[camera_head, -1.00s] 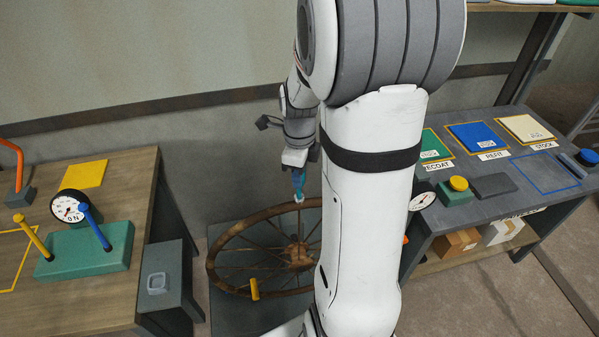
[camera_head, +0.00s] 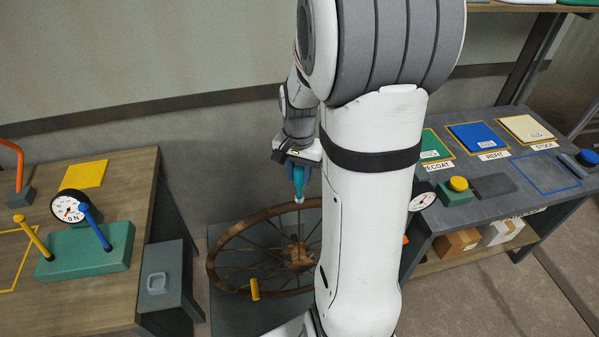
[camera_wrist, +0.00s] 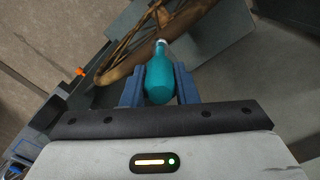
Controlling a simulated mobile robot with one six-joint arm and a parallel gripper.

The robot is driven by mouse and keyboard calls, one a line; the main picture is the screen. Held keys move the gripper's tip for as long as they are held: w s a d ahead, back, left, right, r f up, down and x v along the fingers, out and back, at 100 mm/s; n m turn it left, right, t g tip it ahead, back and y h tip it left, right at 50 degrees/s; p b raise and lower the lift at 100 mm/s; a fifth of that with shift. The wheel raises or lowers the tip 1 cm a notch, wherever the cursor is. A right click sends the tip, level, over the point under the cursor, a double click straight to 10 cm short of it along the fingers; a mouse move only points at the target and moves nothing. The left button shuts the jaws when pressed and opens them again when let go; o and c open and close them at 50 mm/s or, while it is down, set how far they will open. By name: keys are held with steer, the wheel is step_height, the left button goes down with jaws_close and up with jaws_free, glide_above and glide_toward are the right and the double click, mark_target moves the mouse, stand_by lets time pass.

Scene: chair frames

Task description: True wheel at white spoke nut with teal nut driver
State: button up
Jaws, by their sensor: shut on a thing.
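My gripper (camera_head: 297,168) is shut on the teal nut driver (camera_head: 298,181). In the wrist view the teal nut driver (camera_wrist: 160,80) sits between the two blue fingers of my gripper (camera_wrist: 159,86). Its pale tip points down at the far rim of the wheel. The brown spoked wheel (camera_head: 236,233) lies on a grey stand, with my arm hiding its right part. Its rim also shows in the wrist view (camera_wrist: 118,70). A white spot (camera_head: 299,200) shows at the rim under the driver; I cannot tell the white spoke nut from the driver's tip, or whether they touch.
A yellow peg (camera_head: 254,289) stands at the wheel's near rim. The left bench (camera_head: 120,290) carries a dial gauge (camera_head: 70,208) and a green block (camera_head: 85,255) with levers. The right bench (camera_head: 480,208) holds coloured pads and a yellow button (camera_head: 458,184).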

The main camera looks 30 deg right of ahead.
steer(key=m, duration=0.8)
steer(key=shift+r+p, duration=1.65)
steer(key=shift+r, duration=0.7)
steer(key=shift+f, duration=0.1)
